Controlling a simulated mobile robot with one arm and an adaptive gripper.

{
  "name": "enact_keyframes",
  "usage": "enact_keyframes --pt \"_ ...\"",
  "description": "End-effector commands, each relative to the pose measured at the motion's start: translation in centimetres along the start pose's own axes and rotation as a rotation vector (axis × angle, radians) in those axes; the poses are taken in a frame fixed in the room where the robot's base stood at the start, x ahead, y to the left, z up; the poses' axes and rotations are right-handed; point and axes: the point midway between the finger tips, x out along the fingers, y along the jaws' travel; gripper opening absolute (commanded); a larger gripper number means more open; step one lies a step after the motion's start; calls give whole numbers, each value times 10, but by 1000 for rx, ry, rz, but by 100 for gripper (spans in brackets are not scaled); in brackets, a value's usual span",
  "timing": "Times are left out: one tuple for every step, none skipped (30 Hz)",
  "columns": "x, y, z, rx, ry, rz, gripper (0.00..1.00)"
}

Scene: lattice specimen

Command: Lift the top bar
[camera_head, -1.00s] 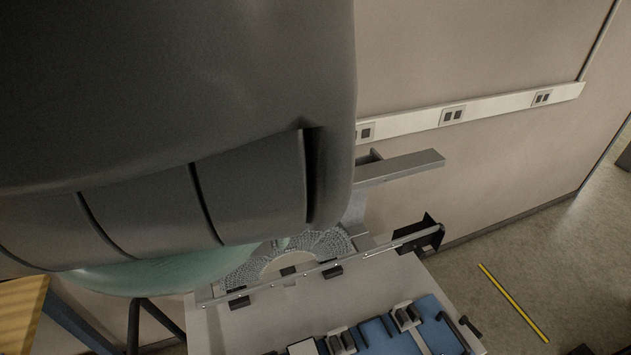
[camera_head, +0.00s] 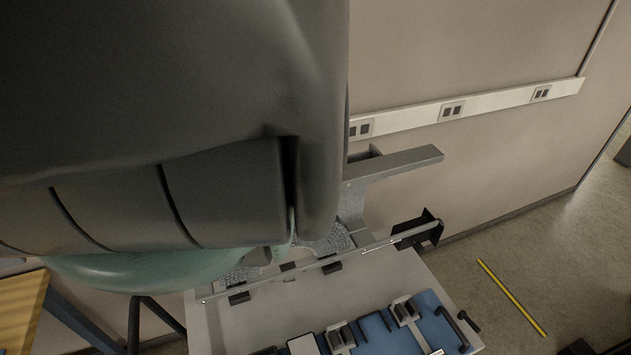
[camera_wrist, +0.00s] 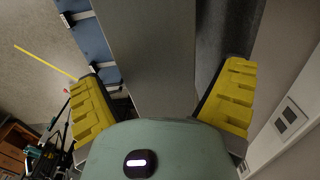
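A flat grey bar (camera_head: 405,163) sticks out to the right above the table in the head view; its left end is hidden behind my arm. I take it for the top bar. In the wrist view a wide grey bar (camera_wrist: 155,60) runs between the yellow fingers of my gripper (camera_wrist: 168,85). The fingers are spread, one on each side of it, with a gap at the right finger. Contact at the left finger cannot be told. In the head view the gripper's fingers are hidden behind my arm.
Below the bar, a thin rail (camera_head: 320,263) with black clamps crosses the grey table (camera_head: 270,320), beside a partly hidden lattice piece (camera_head: 328,240). A blue tray (camera_head: 437,318) with fittings lies at the front. The wall with a socket strip (camera_head: 485,108) stands close behind.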

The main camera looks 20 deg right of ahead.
Motion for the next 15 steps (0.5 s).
enact_keyframes --pt "0 0 0 0 0 0 88" --pt "0 0 0 0 0 0 85" --pt "0 0 0 0 0 0 80" --pt "0 0 0 0 0 0 77" --pt "0 0 0 0 0 0 74" --pt "0 0 0 0 0 0 70" --pt "0 0 0 0 0 0 67" --pt "0 0 0 0 0 1 64" --pt "0 0 0 0 0 1 60" --pt "0 0 0 0 0 1 57" --pt "0 0 0 0 0 1 54" --pt "0 0 0 0 0 1 50" --pt "0 0 0 0 0 1 46" --pt "0 0 0 0 0 1 43" --pt "0 0 0 0 0 1 39"
